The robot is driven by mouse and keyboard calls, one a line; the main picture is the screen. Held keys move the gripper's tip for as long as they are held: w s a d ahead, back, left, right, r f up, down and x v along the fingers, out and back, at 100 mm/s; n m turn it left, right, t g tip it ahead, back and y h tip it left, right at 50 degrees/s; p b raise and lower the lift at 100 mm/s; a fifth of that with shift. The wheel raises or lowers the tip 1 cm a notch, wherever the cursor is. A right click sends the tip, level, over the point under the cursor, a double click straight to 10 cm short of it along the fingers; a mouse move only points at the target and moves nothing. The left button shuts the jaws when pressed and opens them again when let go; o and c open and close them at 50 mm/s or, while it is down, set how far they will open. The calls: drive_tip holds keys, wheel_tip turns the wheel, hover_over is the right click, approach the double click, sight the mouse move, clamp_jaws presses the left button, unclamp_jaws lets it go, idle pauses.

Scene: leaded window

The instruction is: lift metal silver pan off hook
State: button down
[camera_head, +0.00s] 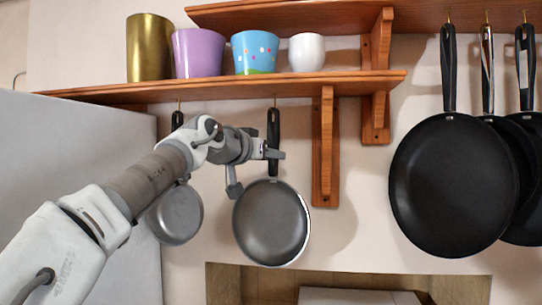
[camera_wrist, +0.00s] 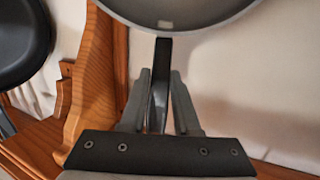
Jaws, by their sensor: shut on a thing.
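A metal silver pan (camera_head: 270,225) with a dark handle hangs below the lower wooden shelf, handle up, near a small hook (camera_head: 275,100). My gripper (camera_head: 272,153) is shut on this pan's handle, below its top end. In the wrist view the picture is turned over: the pan's rim (camera_wrist: 190,22) is at the top, and the handle (camera_wrist: 161,75) runs down between the two fingers of my gripper (camera_wrist: 160,85). Whether the handle's top still touches the hook is too small to tell. The wrist view does not show the hook.
A second silver pan (camera_head: 177,215) hangs to the left, partly behind my arm. Cups, including a purple one (camera_head: 198,53), stand on the lower shelf (camera_head: 240,88). A wooden bracket (camera_head: 325,150) is close on the right. Black pans (camera_head: 455,185) hang farther right.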

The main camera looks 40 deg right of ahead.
drive_tip(key=shift+r, duration=0.3)
